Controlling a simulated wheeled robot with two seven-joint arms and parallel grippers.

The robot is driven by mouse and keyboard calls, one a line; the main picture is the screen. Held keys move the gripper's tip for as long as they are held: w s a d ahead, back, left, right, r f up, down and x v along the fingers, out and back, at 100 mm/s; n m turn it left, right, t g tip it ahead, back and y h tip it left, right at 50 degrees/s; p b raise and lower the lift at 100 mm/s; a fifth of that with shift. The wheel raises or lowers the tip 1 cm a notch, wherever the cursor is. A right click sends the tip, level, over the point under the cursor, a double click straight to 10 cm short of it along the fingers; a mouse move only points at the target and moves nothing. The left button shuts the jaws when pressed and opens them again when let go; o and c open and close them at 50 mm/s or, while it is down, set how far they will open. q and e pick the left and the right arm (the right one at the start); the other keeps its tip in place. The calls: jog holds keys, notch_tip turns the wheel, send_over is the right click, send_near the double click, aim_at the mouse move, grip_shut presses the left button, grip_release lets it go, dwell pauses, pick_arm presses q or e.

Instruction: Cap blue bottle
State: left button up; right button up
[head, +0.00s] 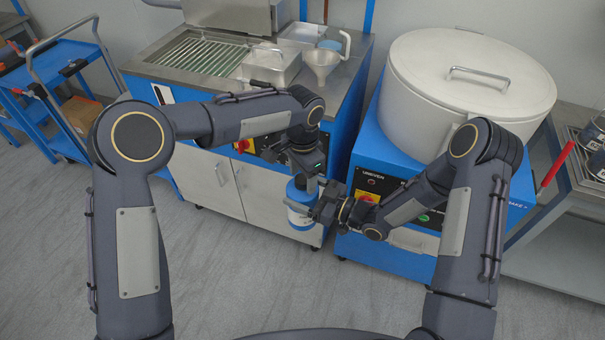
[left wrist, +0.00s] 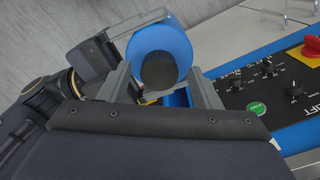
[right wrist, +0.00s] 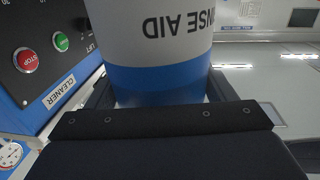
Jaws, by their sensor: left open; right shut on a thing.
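The blue bottle (head: 302,196) has a white label and is held in the air in front of the blue cabinet. My right gripper (head: 312,212) is shut around its body from the right. The right wrist view shows its white and blue side (right wrist: 160,85) close up, with upside-down lettering, between the fingers. My left gripper (head: 305,172) is just above the bottle's top. In the left wrist view its open fingers (left wrist: 163,88) stand either side of a dark round disc (left wrist: 160,72) at the bottle's blue top (left wrist: 160,38). I cannot tell whether this disc is a cap or the open mouth.
A steel-topped blue cabinet (head: 230,185) with a funnel (head: 321,62) stands behind. A machine with a large white lidded drum (head: 420,85) stands to the right. A blue cart (head: 75,65) is at the left. The grey floor (head: 225,285) in front is clear.

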pick_arm(q)
jog(key=shift+r, duration=0.15)
jog(key=shift+r, duration=2.15)
jog(key=shift+c, duration=0.4)
jog(key=r+n, duration=0.1)
jog(key=n, duration=0.2)
jog(key=shift+r+n, duration=0.3)
jog(key=shift+r, duration=0.1)
jog(key=r+n, duration=0.1)
jog(key=n, duration=0.2)
jog(key=shift+r, duration=0.35)
jog(key=shift+f, duration=0.1)
jog(key=shift+f, duration=4)
